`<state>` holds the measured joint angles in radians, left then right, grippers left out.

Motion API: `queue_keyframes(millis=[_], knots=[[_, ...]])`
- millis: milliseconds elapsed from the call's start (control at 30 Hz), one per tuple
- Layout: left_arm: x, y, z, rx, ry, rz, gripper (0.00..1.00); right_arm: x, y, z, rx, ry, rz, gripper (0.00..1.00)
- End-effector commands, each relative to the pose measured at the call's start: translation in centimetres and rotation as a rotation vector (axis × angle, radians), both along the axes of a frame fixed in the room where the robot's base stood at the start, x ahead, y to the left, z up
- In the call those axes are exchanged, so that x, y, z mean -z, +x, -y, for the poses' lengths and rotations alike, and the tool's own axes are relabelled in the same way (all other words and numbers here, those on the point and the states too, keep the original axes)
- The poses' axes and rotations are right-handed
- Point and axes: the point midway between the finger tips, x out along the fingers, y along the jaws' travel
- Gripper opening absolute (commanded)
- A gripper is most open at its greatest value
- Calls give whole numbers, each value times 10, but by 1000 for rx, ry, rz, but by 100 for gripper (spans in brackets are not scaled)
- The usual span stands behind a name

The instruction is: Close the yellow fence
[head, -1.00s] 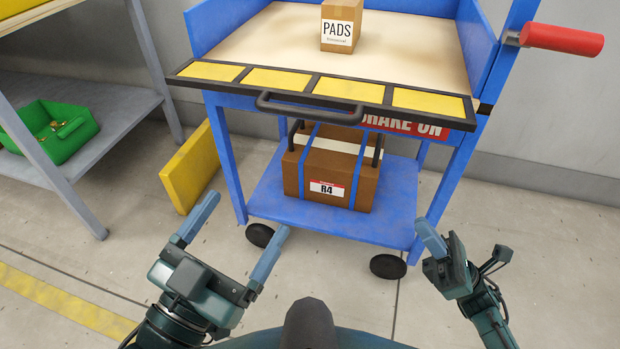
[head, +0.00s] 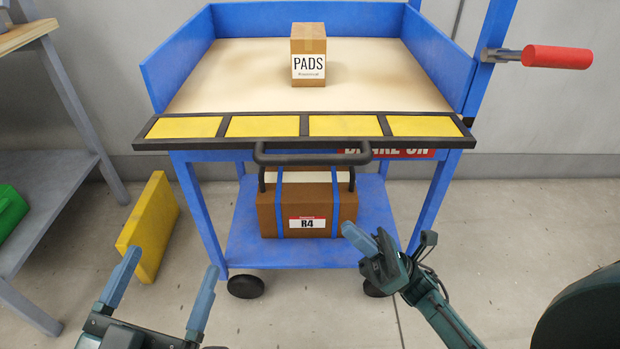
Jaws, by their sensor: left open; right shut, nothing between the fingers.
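The yellow fence (head: 268,126) is a long black frame with yellow panels across the front of the blue cart (head: 175,62). It looks folded down and outward, nearly flat, so the front of the cart's top is open. Its black handle (head: 312,158) hangs at the front edge. My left gripper (head: 165,283) is open and empty, low at the left, apart from the fence. My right gripper (head: 362,238) is shut and empty, below and right of the handle, and does not appear to touch the cart.
A PADS box (head: 309,70) stands on the cart's top. A brown R4 case (head: 346,210) sits on the lower shelf. A red grip (head: 557,57) sticks out at the right. A yellow panel (head: 150,222) leans at the left, near a grey shelf (head: 60,150). Floor at right is clear.

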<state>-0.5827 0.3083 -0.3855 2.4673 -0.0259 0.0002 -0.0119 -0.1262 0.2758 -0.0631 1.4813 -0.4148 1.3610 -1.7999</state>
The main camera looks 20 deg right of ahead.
Motion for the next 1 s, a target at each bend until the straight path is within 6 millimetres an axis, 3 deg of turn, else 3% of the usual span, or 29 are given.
queue_keyframes(millis=[433,700,1000], knots=[[1,0,0,0,0,-8,85,-64,31,-58,-2,2,5,0],[1,0,0,-1,0,-7,85,-96,39,-55,-2,-1,1,0],[1,0,0,-1,-1,-6,85,-101,40,-54,-1,0,0,0]])
